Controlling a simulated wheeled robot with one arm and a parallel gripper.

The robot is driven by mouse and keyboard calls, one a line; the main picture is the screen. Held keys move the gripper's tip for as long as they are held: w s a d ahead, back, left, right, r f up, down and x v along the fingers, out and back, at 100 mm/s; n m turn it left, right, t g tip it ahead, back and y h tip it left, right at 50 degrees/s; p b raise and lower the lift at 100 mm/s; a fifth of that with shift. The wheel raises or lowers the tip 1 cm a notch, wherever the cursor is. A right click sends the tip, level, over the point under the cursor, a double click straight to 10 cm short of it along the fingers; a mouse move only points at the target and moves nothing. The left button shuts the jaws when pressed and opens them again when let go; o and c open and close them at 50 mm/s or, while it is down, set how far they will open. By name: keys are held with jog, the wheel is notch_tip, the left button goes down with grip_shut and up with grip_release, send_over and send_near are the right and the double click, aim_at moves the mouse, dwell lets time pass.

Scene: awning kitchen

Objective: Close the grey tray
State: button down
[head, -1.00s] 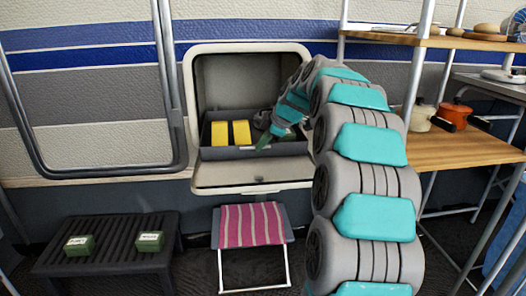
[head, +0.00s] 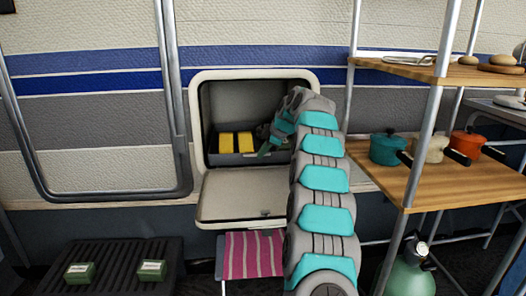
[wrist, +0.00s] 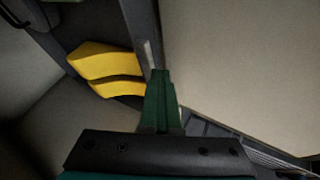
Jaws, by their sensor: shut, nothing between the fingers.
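The grey tray (head: 236,159) sits inside the wall compartment, its front wall near the opening's lower edge. Two yellow blocks (head: 235,141) stand in it at the left. My gripper (head: 265,151) is shut and empty at the tray's right part, pointing down at its front. In the wrist view the shut green fingers (wrist: 158,75) are at the tray's dark front wall (wrist: 145,30), beside the yellow blocks (wrist: 105,68). I cannot tell whether they touch the wall. My arm hides the tray's right end.
The compartment's hatch door (head: 240,195) hangs folded down below the opening. A striped stool (head: 253,254) stands under it. A black platform (head: 120,265) with green boxes is at lower left. A wooden shelf (head: 440,172) with pots stands close right of my arm.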

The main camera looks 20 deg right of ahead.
jog(key=shift+w+d+r+p, duration=0.1)
jog(key=shift+w+d+p, duration=0.15)
jog(key=shift+w+p, duration=1)
jog(key=shift+w+d+r+p, duration=0.1)
jog(key=shift+w+d+p, duration=0.15)
jog(key=shift+w+p, duration=1)
jog(key=shift+d+p, duration=0.2)
jog(key=shift+p, duration=0.8)
jog(key=w+p, duration=0.2)
jog(key=p, duration=0.1)
jog(key=shift+d+f, duration=0.1)
jog(key=shift+d, duration=0.3)
jog(key=shift+w+a+r+p, duration=0.1)
jog(key=shift+w+r+p, duration=0.15)
jog(key=shift+p, duration=0.2)
jog(key=shift+f, duration=0.1)
